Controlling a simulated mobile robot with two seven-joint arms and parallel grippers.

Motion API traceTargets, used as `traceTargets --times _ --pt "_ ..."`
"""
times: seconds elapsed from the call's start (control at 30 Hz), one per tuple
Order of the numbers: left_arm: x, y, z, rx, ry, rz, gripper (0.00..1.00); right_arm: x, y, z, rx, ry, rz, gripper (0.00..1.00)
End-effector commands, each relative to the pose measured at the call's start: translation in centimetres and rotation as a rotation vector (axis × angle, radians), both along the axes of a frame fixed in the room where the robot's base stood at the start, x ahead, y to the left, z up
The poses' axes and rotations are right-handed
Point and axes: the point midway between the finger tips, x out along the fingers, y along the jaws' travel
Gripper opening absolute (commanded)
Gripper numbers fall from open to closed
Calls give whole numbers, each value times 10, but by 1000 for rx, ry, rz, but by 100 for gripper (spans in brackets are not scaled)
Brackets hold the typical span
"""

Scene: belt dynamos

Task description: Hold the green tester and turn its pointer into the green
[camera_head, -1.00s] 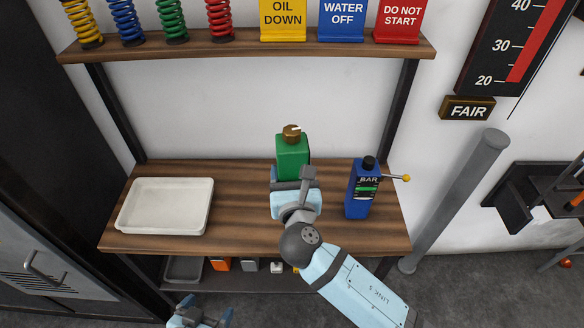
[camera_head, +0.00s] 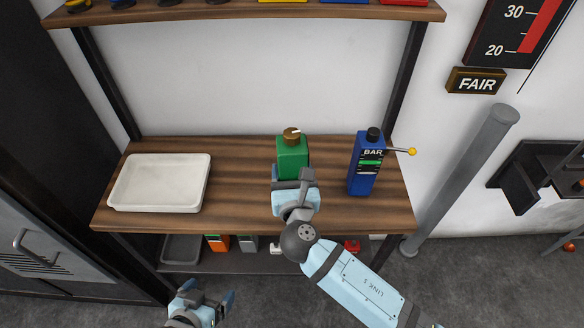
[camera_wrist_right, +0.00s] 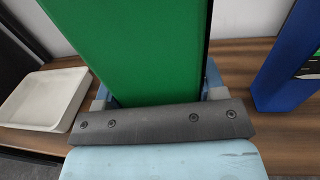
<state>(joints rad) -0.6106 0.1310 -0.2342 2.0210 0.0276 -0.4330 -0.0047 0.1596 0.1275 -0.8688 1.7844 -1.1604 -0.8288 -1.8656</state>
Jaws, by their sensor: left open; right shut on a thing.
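The green tester (camera_head: 292,158) stands upright on the wooden bench. On its top is a brown knob (camera_head: 291,137) with a small white pointer; I cannot make out a scale or a green zone there. My right gripper (camera_head: 293,184) is shut on the tester's body from the front, low down. In the right wrist view the tester's green face (camera_wrist_right: 140,45) fills the space between the fingers, and its top is out of view. My left gripper (camera_head: 208,296) is open and empty, low in the head view, in front of the bench and below the tester.
A blue BAR bottle (camera_head: 361,178) with a yellow-tipped lever stands right of the tester. A white tray (camera_head: 116,190) lies at the bench's left. A shelf (camera_head: 240,12) runs above, with small bins below. The bench (camera_head: 240,185) between tray and tester is clear.

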Motion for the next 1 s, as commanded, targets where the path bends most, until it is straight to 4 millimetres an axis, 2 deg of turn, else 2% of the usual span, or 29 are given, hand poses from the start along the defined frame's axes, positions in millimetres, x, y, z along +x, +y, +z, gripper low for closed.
traceTargets --times 0.4,1.0 --pt "4 -3 -13 -23 9 13 94 0 0 -36 1 -2 1 12" --pt "4 -3 -14 -22 14 13 94 0 0 -41 1 -2 1 12"
